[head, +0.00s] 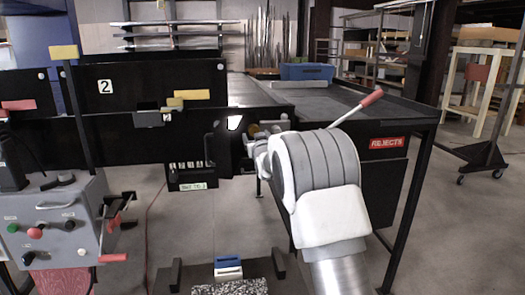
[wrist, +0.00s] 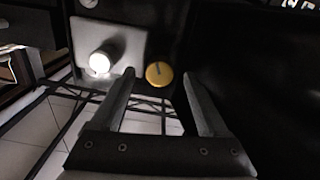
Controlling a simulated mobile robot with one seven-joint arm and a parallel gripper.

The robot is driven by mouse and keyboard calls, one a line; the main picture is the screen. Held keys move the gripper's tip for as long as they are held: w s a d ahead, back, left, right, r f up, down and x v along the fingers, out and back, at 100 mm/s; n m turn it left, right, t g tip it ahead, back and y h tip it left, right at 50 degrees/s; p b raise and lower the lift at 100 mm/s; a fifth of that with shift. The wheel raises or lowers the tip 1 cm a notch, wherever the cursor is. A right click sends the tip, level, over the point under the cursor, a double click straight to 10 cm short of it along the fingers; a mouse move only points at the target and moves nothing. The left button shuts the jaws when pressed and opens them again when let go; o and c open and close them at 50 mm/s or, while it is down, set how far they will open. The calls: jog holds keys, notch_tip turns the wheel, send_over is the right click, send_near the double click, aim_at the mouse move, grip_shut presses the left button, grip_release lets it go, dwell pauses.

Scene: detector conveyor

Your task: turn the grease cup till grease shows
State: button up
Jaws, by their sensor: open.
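The grease cup seems to be the round brass-yellow cap (wrist: 159,74) with a dark line across its face, on a dark upright panel in the wrist view. My gripper (wrist: 158,78) is open, its two fingers pointing at the panel, one on each side of the cap. I see gaps between the fingers and the cap; how far the tips are from the panel I cannot tell. No grease shows on the cap. In the head view my arm reaches to the conveyor's front side and hides most of this spot.
Left of the cap is a pale plate (wrist: 118,42) with a bright round white knob or lamp (wrist: 99,62). In the head view a grey control box (head: 55,225) stands at left, a red-handled lever (head: 358,106) and REJECTS sign (head: 387,143) at right.

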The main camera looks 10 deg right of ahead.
jog(key=s, duration=1.5)
jog(key=shift+s, duration=0.25)
jog(key=s+f+g, duration=0.2)
jog(key=s+g, duration=0.2)
jog(key=s, duration=0.9)
jog(key=s+f+m+g, duration=0.15)
jog(key=s+g, duration=0.25)
jog(key=s, duration=1)
jog(key=s+f+g, duration=0.2)
jog(key=s+g, duration=0.2)
jog(key=s, duration=0.9)
notch_tip(320, 180, up, 13)
jog(key=p, duration=1.3)
jog(key=shift+d+f, duration=0.15)
jog(key=shift+d, duration=0.15)
jog(key=shift+w, duration=0.15)
